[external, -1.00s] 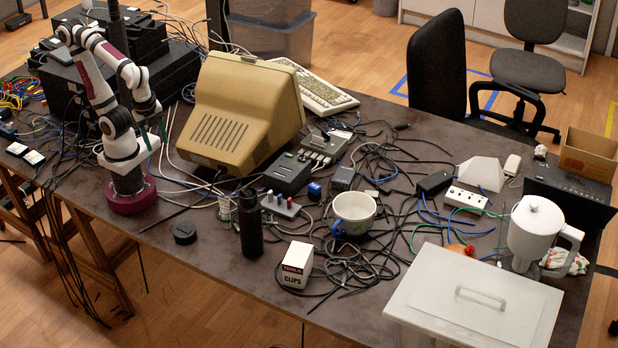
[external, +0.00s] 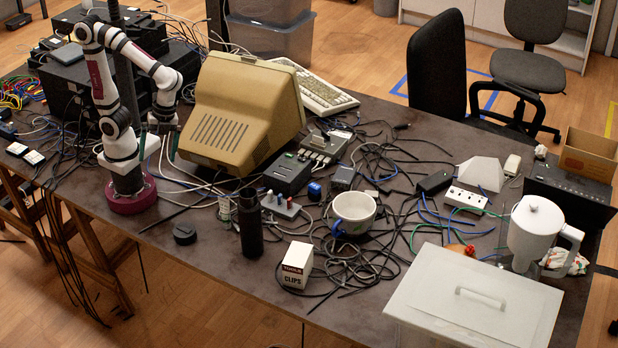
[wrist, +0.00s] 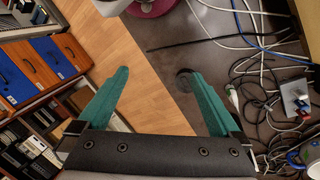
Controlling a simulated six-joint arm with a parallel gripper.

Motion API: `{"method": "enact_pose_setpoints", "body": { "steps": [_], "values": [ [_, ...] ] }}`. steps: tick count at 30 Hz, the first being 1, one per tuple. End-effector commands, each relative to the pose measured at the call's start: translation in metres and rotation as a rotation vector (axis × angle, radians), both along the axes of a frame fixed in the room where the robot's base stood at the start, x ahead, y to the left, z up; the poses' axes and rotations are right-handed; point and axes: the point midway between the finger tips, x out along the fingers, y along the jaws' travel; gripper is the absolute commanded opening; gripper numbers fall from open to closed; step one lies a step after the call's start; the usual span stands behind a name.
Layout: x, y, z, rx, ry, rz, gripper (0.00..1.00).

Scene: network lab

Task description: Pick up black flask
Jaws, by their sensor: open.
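The black flask (external: 250,228) stands upright near the front edge of the table in the external view, left of the white clips box. My gripper (external: 159,152) is open and empty, above the table beside the beige monitor. It is to the left of the flask and farther back, well apart from it. In the wrist view my gripper's two green fingers (wrist: 155,76) are spread wide with nothing between them. I cannot make out the flask in the wrist view.
A small round black object (external: 185,234) lies left of the flask. The clips box (external: 296,265), a white mug (external: 354,212) and tangled cables are to its right. A beige monitor (external: 240,115) stands behind. The table is mostly clear around the round object.

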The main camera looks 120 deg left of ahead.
Motion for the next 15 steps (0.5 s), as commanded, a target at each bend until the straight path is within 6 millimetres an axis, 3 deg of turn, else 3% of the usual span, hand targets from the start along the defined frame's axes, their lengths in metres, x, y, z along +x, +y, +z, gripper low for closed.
{"method": "enact_pose_setpoints", "body": {
  "steps": [3,5,7,9,12,15],
  "values": [
    [0.083,-0.004,-0.014,-0.433,-0.124,-0.08,1.0],
    [0.128,0.011,-0.023,-0.598,-0.299,-0.1,1.0],
    [0.173,0.04,-0.037,-0.703,-0.526,-0.104,1.0],
    [0.203,0.072,-0.051,-0.731,-0.727,-0.096,1.0],
    [0.226,0.104,-0.065,-0.715,-0.909,-0.087,1.0],
    [0.237,0.109,-0.072,-0.7,-0.972,-0.087,1.0]
  ]
}}
